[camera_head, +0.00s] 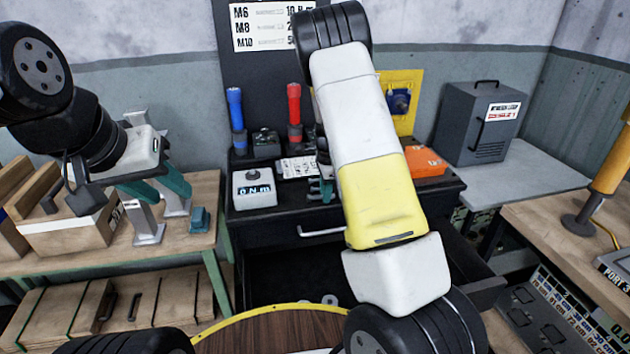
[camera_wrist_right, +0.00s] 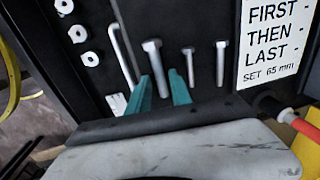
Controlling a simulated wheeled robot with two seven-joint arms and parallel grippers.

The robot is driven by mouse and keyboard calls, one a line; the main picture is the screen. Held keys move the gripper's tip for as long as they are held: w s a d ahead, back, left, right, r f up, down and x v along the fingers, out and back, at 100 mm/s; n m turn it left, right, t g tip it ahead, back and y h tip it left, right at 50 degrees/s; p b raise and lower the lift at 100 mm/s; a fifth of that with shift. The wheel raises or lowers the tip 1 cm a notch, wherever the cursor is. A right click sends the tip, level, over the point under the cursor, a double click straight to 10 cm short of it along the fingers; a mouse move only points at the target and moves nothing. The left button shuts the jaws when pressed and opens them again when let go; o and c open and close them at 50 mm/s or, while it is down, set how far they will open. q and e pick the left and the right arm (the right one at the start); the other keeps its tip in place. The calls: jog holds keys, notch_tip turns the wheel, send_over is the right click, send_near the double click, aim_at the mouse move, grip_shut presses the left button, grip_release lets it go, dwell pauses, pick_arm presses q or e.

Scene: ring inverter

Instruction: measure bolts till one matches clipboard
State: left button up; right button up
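In the right wrist view, a large silver hex bolt (camera_wrist_right: 153,62) lies in a dark tray or drawer, its shank reaching down between the teal fingers of my right gripper (camera_wrist_right: 163,88). The fingers stand apart, with a gap beside the shank. Two smaller bolts, one thin (camera_wrist_right: 189,65) and one thicker (camera_wrist_right: 221,62), lie to its right. A white sheet (camera_wrist_right: 270,40) reads FIRST, THEN, LAST, SET 65 mm. My left gripper (camera_head: 160,188) is open over the left bench, near grey metal stands (camera_head: 148,224).
Several nuts (camera_wrist_right: 90,59) and a hex key (camera_wrist_right: 122,50) lie left of the bolts. An open dark drawer (camera_head: 285,275) is below the black cabinet top. A white digital meter (camera_head: 254,189), blue torch (camera_head: 236,115) and red torch (camera_head: 294,112) stand on top.

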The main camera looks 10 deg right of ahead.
jog(key=shift+o, duration=0.8)
jog(key=s+a+r+n+t+y, duration=0.15)
jog(key=s+r+n, duration=0.35)
jog(key=s+r, duration=0.55)
jog(key=s+a+r+n+t+y, duration=0.15)
jog(key=s+r+n, duration=0.4)
jog(key=r, duration=0.85)
jog(key=s+a+r+n, duration=0.1)
jog(key=s+n, duration=0.3)
jog(key=s, duration=0.4)
jog(key=s+r+n+t, duration=0.1)
jog(key=s+r+n, duration=0.2)
jog(key=s, duration=0.6)
jog(key=shift+a+n+t+h, duration=0.3)
jog(key=shift+a+n+h, duration=0.1)
jog(key=shift+n, duration=0.05)
